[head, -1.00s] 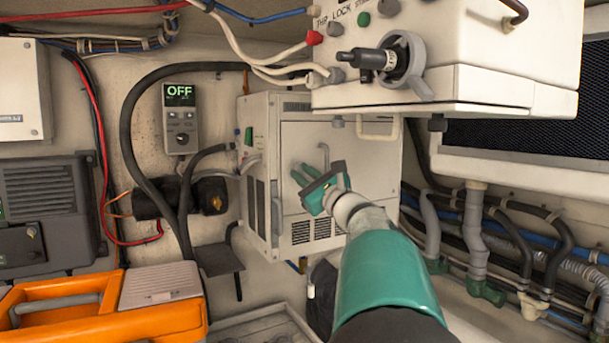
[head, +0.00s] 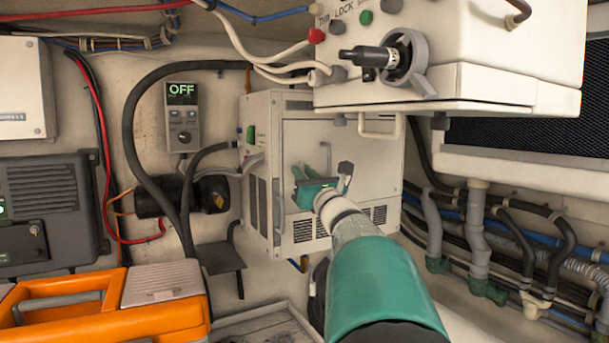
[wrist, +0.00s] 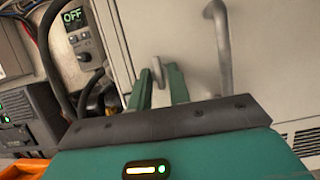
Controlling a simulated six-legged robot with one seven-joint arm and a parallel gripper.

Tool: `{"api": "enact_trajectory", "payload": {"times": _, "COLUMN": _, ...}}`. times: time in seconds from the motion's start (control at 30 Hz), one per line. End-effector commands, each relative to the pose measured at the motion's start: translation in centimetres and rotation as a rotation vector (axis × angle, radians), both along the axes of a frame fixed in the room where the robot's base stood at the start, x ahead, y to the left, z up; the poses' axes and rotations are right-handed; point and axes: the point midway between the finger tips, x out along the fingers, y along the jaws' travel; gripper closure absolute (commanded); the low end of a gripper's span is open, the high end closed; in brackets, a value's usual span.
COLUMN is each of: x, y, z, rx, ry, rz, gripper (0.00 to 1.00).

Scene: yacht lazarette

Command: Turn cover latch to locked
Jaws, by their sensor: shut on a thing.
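The cover latch (wrist: 157,72) is a small grey piece on the pale front of the equipment box (head: 375,165). In the wrist view it sits between the two green fingers of my gripper (wrist: 161,82), which are closed on it. In the head view my gripper (head: 312,168) is in front of the box's left-centre area. The fingers and palm hide most of the latch there, so I cannot tell which way it points or read any lock marking on it.
A larger grey bar handle (wrist: 222,50) stands close right of my fingers. A white overhead unit (head: 450,50) juts out above, with a U-shaped handle (head: 380,132) below it. An orange case (head: 105,305) sits lower left. A grey display (head: 181,116) reads OFF.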

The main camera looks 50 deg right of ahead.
Motion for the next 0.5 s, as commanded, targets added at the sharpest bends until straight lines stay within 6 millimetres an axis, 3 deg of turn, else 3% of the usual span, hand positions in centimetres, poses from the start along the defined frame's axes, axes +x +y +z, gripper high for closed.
{"api": "enact_trajectory", "payload": {"times": 0.23, "x": -0.06, "y": -0.13, "z": -0.22, "rx": 0.002, "ry": 0.004, "rz": -0.003, "gripper": 1.0}}
{"api": "enact_trajectory", "payload": {"times": 0.27, "x": -0.07, "y": -0.13, "z": -0.21, "rx": 0.002, "ry": 0.004, "rz": -0.003, "gripper": 0.79}}
{"api": "enact_trajectory", "payload": {"times": 0.37, "x": -0.05, "y": -0.11, "z": -0.16, "rx": 0.002, "ry": 0.003, "rz": -0.002, "gripper": 0.59}}
{"api": "enact_trajectory", "payload": {"times": 0.5, "x": -0.02, "y": -0.05, "z": -0.1, "rx": 0.001, "ry": 0.002, "rz": -0.001, "gripper": 0.59}}
